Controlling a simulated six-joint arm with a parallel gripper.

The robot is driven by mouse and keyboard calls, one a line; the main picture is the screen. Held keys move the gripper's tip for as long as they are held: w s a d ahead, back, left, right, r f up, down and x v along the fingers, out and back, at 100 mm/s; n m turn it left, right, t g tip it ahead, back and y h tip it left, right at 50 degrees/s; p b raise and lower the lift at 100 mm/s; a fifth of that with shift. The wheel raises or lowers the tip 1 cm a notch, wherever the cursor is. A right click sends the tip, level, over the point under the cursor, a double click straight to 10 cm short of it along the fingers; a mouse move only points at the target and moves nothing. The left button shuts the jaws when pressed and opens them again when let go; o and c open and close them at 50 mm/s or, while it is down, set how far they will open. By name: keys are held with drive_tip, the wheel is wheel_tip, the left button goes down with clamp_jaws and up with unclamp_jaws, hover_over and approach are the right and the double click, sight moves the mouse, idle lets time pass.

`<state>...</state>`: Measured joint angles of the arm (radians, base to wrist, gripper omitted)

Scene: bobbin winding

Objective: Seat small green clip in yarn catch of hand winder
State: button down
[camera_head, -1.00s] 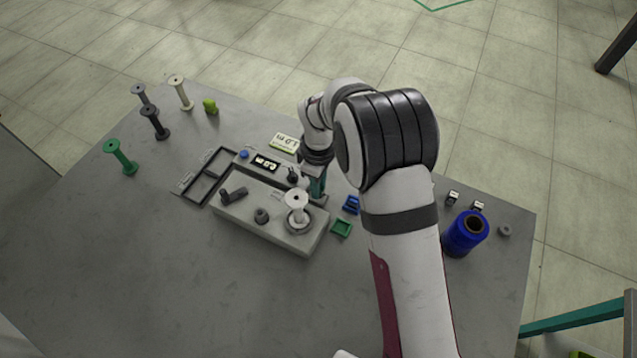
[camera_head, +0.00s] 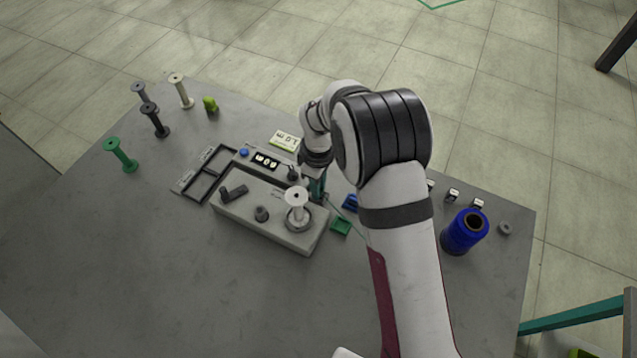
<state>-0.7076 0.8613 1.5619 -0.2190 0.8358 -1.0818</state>
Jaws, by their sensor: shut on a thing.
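The hand winder (camera_head: 262,226) is a grey block with a dark crank handle (camera_head: 234,192), a dark knob and a white bobbin (camera_head: 298,197) standing on its round spindle at the right end. My gripper (camera_head: 317,190) points down at the winder's back right corner, just behind the white bobbin. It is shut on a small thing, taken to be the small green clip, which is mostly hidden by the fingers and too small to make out. A thin green strand runs from near the gripper toward the lower right. The yarn catch cannot be made out.
A small green tray (camera_head: 340,227) and a blue holder (camera_head: 350,203) lie right of the winder. A blue yarn cone (camera_head: 464,233) stands farther right. Several bobbins stand back left. The front table is clear.

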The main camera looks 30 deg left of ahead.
drive_tip(key=c, duration=0.7)
unclamp_jaws()
drive_tip(key=shift+r, duration=3.45)
